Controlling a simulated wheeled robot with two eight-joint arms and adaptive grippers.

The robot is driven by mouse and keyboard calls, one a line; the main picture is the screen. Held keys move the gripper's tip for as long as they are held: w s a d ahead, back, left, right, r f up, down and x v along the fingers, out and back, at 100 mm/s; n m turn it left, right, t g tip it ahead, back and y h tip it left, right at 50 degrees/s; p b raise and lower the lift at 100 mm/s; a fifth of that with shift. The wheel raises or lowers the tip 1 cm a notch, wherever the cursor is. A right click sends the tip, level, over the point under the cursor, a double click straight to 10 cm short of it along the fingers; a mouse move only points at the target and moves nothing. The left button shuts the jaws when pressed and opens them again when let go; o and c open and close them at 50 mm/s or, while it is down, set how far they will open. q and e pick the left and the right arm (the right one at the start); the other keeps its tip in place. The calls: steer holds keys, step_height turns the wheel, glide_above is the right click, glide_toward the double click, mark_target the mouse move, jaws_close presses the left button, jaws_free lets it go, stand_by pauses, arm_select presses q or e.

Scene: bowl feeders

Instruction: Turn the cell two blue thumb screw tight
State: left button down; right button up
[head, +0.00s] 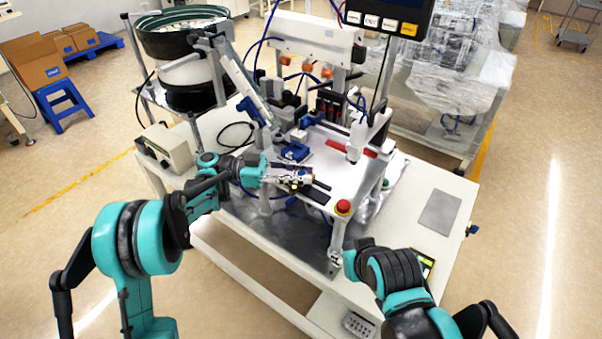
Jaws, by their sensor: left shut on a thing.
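My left gripper (312,184) reaches in from the left over the front edge of the machine's plate. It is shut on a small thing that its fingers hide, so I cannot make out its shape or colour. A blue block (295,151) sits on the machine just behind the gripper, apart from it. I cannot pick out a blue thumb screw for certain at this size. My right gripper (336,261) is low near the table's front edge, beside the machine's front post, and too small to show its jaws.
A red emergency button (343,207) stands close to the right of my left gripper. A feeder bowl (181,32) and a control box (165,147) are at the left. A monitor (390,14) hangs above. A grey pad (440,212) lies on the right tabletop.

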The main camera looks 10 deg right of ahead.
arm_select(q)
steer(key=c, duration=1.2)
jaws_free()
steer(key=shift+a, duration=0.1)
steer(key=v, duration=1.1)
steer(key=shift+a, duration=0.4)
steer(key=shift+w+r, duration=0.1)
